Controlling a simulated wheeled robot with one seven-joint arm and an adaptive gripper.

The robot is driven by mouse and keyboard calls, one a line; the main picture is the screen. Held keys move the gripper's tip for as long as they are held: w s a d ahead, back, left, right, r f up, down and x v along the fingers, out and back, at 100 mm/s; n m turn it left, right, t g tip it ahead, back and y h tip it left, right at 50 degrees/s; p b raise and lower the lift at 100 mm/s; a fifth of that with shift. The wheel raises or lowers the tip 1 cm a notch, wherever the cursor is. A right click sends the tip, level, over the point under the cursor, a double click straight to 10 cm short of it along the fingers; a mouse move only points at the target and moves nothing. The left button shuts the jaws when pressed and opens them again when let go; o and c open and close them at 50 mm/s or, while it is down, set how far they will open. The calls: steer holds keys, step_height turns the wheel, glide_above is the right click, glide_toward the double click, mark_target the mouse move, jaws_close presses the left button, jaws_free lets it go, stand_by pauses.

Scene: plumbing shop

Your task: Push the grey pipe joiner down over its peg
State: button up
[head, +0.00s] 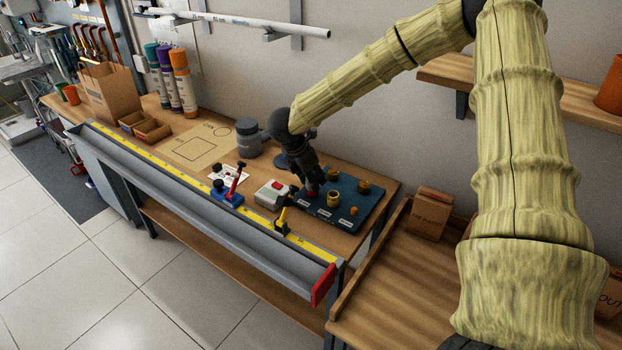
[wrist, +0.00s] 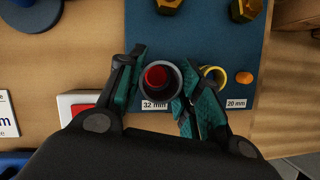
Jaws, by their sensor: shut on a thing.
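The grey pipe joiner (wrist: 161,92) shows in the wrist view as a dark ring seen from above, between my two teal fingertips. My gripper (wrist: 161,88) is shut on it. A red round end, the peg (wrist: 156,77), shows inside the ring, so the joiner appears lined up around it. How far down the joiner sits cannot be told. The blue board (wrist: 190,35) carries a "32 mm" label just below the joiner. In the head view my gripper (head: 312,188) is low over the left part of the board (head: 345,222), and the joiner is mostly hidden there.
A yellow ring-shaped fitting (wrist: 213,76) stands close to the right finger, near a "20 mm" label. An orange piece (wrist: 244,78) and brass fittings (head: 363,186) are also on the board. A grey box with a red top (head: 272,194) stands to the left.

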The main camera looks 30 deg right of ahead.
steer(key=shift+f+b, duration=0.65)
steer(key=shift+f, duration=0.5)
steer(key=o, duration=0.9)
steer(key=v, duration=1.2)
steer(key=shift+f, duration=0.1)
